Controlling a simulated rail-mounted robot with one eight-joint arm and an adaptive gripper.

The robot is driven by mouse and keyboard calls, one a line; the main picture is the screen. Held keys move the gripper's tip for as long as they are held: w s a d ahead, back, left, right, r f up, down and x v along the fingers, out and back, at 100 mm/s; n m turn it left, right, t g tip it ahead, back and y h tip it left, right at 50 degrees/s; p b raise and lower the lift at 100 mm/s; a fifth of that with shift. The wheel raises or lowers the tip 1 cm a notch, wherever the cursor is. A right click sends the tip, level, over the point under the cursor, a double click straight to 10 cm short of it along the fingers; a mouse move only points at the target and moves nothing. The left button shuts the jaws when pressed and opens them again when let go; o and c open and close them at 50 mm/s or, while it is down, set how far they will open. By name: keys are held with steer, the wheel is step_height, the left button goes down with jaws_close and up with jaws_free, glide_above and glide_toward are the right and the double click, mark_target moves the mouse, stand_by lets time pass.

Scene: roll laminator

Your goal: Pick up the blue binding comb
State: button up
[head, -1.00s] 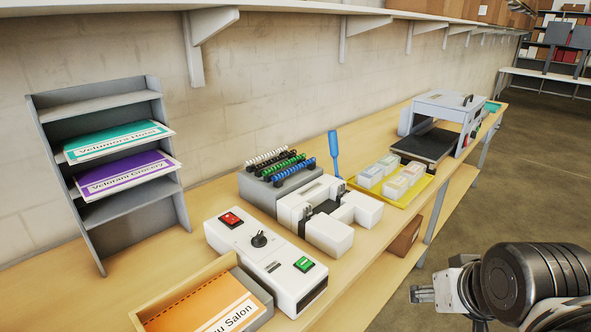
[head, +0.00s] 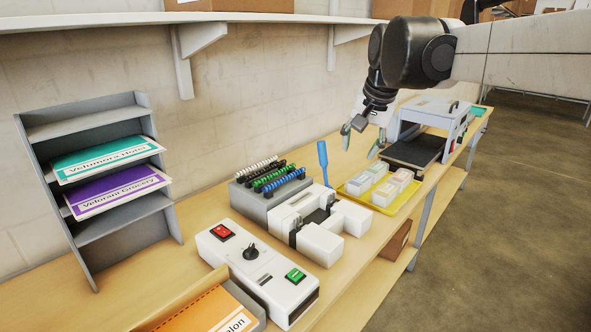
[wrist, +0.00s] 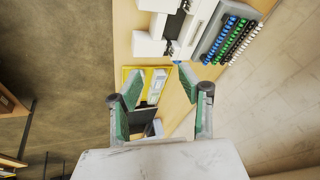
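The blue binding comb (head: 284,181) lies at the front of a row of combs on a grey rack (head: 258,209). Green, black and white combs lie behind it. In the wrist view the blue comb (wrist: 218,39) is at the upper right, the leftmost of the row. My gripper (head: 361,140) hangs above the bench, right of the combs and near the yellow tray. In the wrist view my gripper (wrist: 160,85) has its green-padded fingers spread wide with nothing between them. It is clear of the comb.
A blue upright handle (head: 323,163) stands between the rack and the yellow tray (head: 367,203). A white punch machine (head: 322,243) sits in front of the rack. The white control box (head: 256,273) and the grey shelf unit (head: 54,196) are left. A wall shelf (head: 258,17) runs overhead.

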steer(key=w+a, duration=0.4)
steer(key=w, duration=0.4)
steer(key=m+g+p, duration=0.3)
steer(key=m+p, duration=0.1)
glide_above(286, 177)
steer(key=d, duration=0.1)
step_height(286, 177, down, 18)
steer(key=shift+y, duration=0.4)
steer(key=shift+s+p+x, duration=0.2)
steer(key=shift+p+x, duration=0.1)
steer(key=shift+x, duration=1.1)
steer(key=shift+s+p+x, duration=0.2)
steer(key=shift+p+x, duration=0.05)
steer(key=shift+x, duration=1.1)
steer(key=shift+c, duration=0.3)
jaws_close()
